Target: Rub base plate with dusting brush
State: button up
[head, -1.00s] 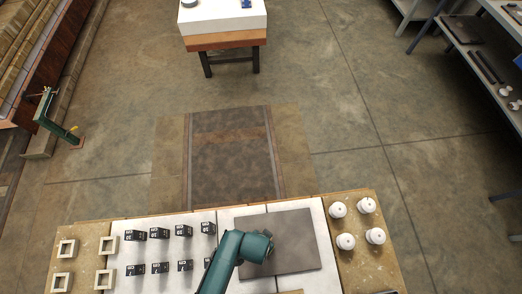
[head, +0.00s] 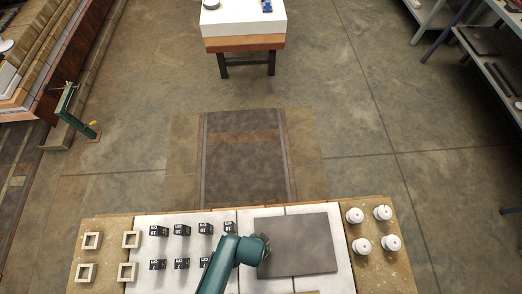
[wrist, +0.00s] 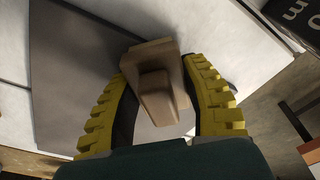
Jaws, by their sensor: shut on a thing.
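The base plate (head: 305,246) is a flat dark grey square on the white top of the work table. In the wrist view the grey plate (wrist: 75,75) fills the left side. My gripper (head: 264,250) is at the plate's left edge in the head view, mostly hidden by my arm. In the wrist view, the yellow ridged fingers of my gripper (wrist: 165,95) are shut on the brown wooden body of the dusting brush (wrist: 152,80). Its bristles are hidden, and I cannot tell whether it touches the plate.
Several black labelled blocks (head: 181,230) stand left of my arm. Square frames (head: 131,239) lie at the table's left end, and white insulators (head: 362,245) stand at its right end. A white-topped table (head: 243,22) stands farther off across open floor.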

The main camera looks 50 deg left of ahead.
notch_tip(320, 180, up, 3)
jog(key=shift+w+d+f+p, duration=0.1)
jog(key=shift+w+p, duration=0.05)
jog(key=shift+p, duration=0.25)
jog(key=shift+w+d+r+p, duration=0.1)
jog(key=shift+w+r+p, duration=0.05)
jog(key=shift+r+p, duration=0.2)
notch_tip(320, 180, up, 5)
jog(key=p, duration=0.5)
jog(key=shift+f, duration=0.15)
